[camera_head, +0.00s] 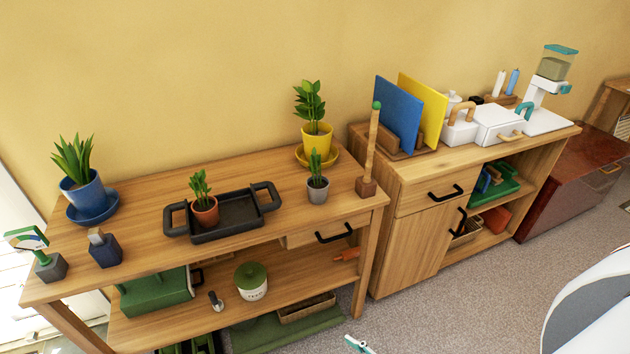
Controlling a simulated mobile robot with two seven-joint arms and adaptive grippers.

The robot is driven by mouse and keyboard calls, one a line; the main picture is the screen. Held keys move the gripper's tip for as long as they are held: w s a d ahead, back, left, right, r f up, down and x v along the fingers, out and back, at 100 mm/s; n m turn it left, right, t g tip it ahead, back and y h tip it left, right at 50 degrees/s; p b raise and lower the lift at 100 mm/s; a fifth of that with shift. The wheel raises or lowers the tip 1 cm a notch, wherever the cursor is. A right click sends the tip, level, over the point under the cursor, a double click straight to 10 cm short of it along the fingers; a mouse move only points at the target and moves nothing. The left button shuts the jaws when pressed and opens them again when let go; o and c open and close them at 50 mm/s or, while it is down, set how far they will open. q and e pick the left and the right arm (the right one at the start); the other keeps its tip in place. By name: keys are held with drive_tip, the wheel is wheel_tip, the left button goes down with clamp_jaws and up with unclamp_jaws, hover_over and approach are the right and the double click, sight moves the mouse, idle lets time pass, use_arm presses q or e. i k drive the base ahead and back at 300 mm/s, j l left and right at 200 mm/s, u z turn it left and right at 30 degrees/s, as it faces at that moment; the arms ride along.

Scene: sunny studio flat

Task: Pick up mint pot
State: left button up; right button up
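Several potted plants stand on the wooden bench, and I cannot tell for certain which is the mint pot. A yellow pot (317,140) with a broad-leaved plant stands on a yellow saucer at the back right. A small grey pot (318,191) with a green plant stands in front of it. A terracotta pot (206,212) with a leafy plant sits in the black two-handled tray (238,229). A blue pot (86,193) with spiky leaves stands on a blue saucer at the left. No pot is held. Neither gripper is recognisable in this view.
A wooden post (371,146) stands at the bench's right end. Dark blue (105,250) and grey (51,268) blocks stand front left. The lower shelf holds a green-lidded white pot (251,284). A cabinet (415,232) adjoins at right. A small white-and-teal object (358,345) shows at the bottom edge.

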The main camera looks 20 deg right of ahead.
sight(318, 186)
drive_tip(key=k+l, duration=0.1)
drive_tip(key=l, duration=1.55)
